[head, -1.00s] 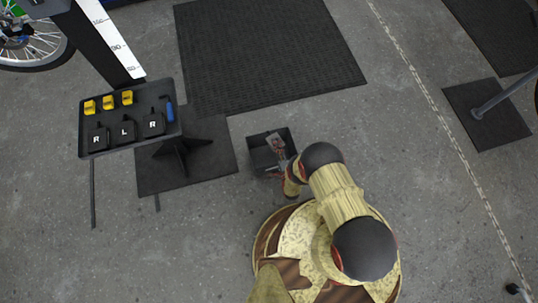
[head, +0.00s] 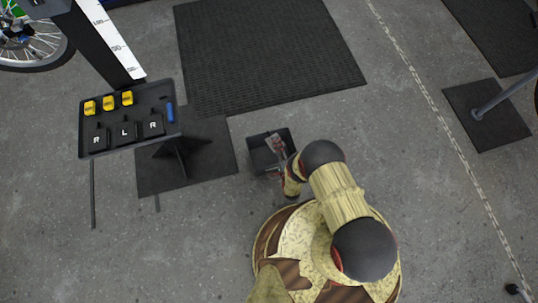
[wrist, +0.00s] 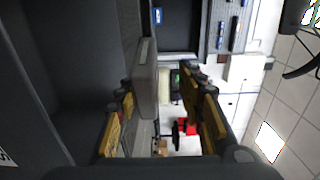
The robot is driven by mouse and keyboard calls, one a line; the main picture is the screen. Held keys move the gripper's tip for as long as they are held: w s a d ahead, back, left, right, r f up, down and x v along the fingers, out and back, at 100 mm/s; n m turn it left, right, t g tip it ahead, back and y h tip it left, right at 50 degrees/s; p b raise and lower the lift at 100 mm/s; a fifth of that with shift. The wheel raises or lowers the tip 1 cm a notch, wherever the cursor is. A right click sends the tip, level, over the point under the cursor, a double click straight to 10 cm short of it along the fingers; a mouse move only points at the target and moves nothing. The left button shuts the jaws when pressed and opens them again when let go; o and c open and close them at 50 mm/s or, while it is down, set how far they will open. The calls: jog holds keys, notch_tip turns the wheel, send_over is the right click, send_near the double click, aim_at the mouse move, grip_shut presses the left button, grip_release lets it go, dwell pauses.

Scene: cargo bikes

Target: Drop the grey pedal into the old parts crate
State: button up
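A dark open crate (head: 257,158) stands on the floor left of my base in the head view. My gripper (head: 276,144) is over or inside it; the height is hard to judge. In the wrist view my gripper (wrist: 162,92) has its two yellow-and-black fingers well apart, with an open gap between them. A flat grey piece (wrist: 146,75) lies along the left finger, clear of the right one; I cannot tell whether it is the grey pedal. Dark walls fill the left of the wrist view. The pedal cannot be made out in the head view.
A black tray (head: 88,148) on a stand holds several yellow pieces (head: 109,103), black lettered pieces (head: 126,131) and a blue item (head: 170,112). A dark mat (head: 270,60) lies behind the crate.

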jog(key=shift+r, duration=4.5)
